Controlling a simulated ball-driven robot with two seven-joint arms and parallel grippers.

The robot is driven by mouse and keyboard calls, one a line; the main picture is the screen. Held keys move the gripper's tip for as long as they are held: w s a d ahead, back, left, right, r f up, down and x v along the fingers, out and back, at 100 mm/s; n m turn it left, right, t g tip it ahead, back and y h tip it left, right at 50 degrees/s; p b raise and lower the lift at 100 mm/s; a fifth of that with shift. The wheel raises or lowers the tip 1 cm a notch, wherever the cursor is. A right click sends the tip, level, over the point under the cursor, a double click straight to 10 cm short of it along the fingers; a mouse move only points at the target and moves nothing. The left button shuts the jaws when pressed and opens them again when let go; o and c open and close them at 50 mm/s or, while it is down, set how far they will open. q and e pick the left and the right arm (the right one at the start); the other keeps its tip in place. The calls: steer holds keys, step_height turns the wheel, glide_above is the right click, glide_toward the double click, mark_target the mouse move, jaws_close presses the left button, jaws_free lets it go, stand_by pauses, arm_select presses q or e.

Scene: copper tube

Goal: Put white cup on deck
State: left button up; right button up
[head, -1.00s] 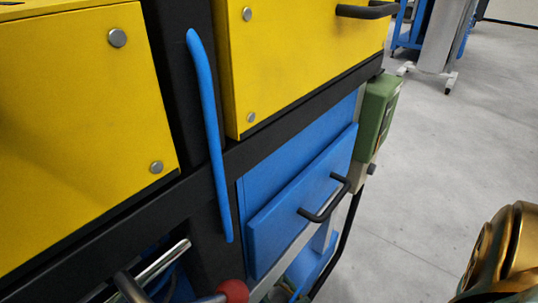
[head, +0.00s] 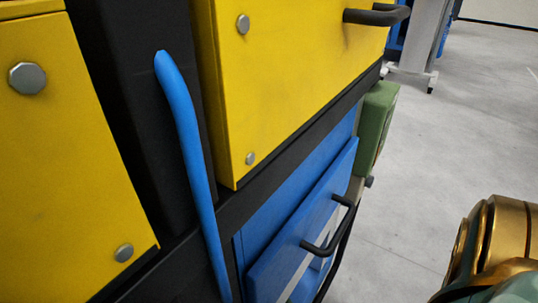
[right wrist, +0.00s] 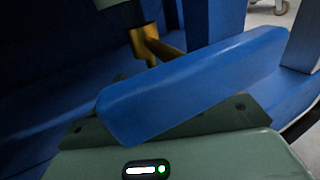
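I see no white cup in either view, and I cannot make out which surface is the deck. My left gripper is not in view. A gold and green part of my right arm shows at the lower right of the head view, without fingertips. In the right wrist view the green gripper body (right wrist: 190,150) fills the bottom. A blue rounded bar (right wrist: 190,90) crosses right in front of it and hides the fingertips. I cannot tell whether the gripper touches the bar or is open or shut.
A machine with yellow panels (head: 290,80), a slanted blue handle (head: 190,140) and a blue drawer (head: 290,255) with a black pull (head: 330,235) stands close in front. A green box (head: 375,125) is on its side.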

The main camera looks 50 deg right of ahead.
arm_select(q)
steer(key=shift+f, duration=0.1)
arm_select(e)
steer(key=shift+r, duration=0.1)
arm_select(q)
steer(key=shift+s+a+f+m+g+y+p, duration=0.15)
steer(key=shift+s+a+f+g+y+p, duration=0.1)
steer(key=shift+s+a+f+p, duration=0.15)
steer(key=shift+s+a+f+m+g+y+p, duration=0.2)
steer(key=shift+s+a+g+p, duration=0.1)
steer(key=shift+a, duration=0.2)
arm_select(e)
steer(key=v, duration=1.2)
steer(key=shift+d, duration=0.1)
steer(key=s+d+m+g+h, duration=0.2)
steer(key=s+d+m+g, duration=0.2)
steer(key=s+m+g, duration=1.15)
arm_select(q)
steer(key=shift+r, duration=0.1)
arm_select(e)
steer(key=w+a+r+m+t+y, duration=0.2)
steer(key=w+a+r+m+y, duration=0.2)
steer(key=a+r+m+y, duration=0.3)
step_height(320, 180, up, 2)
steer(key=m, duration=0.3)
steer(key=shift+w+a, duration=0.25)
steer(key=shift+w, duration=0.05)
